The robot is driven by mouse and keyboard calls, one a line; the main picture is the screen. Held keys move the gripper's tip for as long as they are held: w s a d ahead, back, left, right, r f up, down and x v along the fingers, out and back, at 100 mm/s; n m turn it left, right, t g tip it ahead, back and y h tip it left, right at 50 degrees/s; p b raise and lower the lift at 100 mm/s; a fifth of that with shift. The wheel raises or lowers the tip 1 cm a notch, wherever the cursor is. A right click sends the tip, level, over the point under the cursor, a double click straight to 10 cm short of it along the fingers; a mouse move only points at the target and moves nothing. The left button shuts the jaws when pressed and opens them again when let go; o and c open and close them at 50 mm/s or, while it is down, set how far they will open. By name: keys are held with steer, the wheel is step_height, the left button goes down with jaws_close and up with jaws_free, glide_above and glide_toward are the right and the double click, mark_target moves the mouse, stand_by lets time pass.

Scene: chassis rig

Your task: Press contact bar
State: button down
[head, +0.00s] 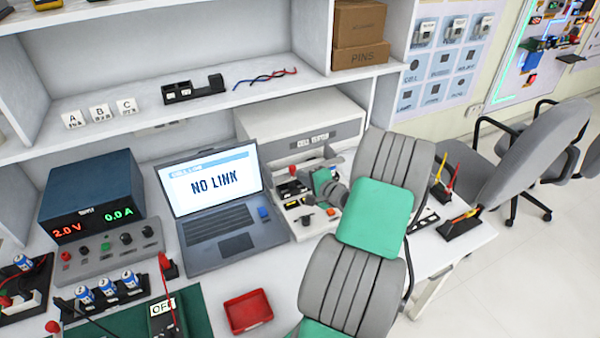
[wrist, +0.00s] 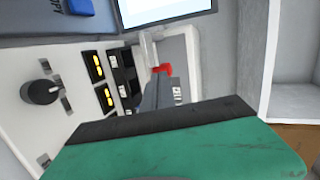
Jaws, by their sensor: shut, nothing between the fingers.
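The cell tester (head: 315,139) stands at the back of the bench, with a light control panel (head: 300,215) in front of it. A red-topped part (head: 292,170), which may be the contact bar, stands at the panel's back left. In the wrist view a red tip (wrist: 163,69) shows beside a dark slot. My gripper (wrist: 156,92) is shut and empty, its grey fingers pointing toward that red tip. I cannot tell whether they touch. In the head view my arm hides part of the panel, and the fingertips are not clear.
A laptop (head: 222,222) reading "NO LINK" stands left of the panel. A red tray (head: 248,311) lies in front. The power supply (head: 95,196) is at the left. A shelf (head: 200,110) overhangs the back. A dark stand (head: 460,224) with probes is at the right.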

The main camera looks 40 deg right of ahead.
steer(key=shift+w+d, duration=0.1)
steer(key=shift+w, duration=0.75)
steer(key=shift+w+d+f, duration=0.1)
steer(key=shift+w, duration=0.25)
steer(key=w, duration=0.1)
steer(key=w+d+b, duration=0.1)
steer(key=w, duration=0.1)
steer(key=w+b, duration=0.1)
steer(key=w, duration=0.1)
steer(key=shift+w+d+f, duration=0.1)
steer(key=shift+w+d, duration=0.1)
steer(key=shift+d, duration=0.1)
steer(key=shift+r, duration=0.25)
steer(key=shift+s, duration=0.25)
steer(key=f+b+v, duration=0.1)
steer(key=v, duration=1.2)
steer(key=shift+s, duration=0.3)
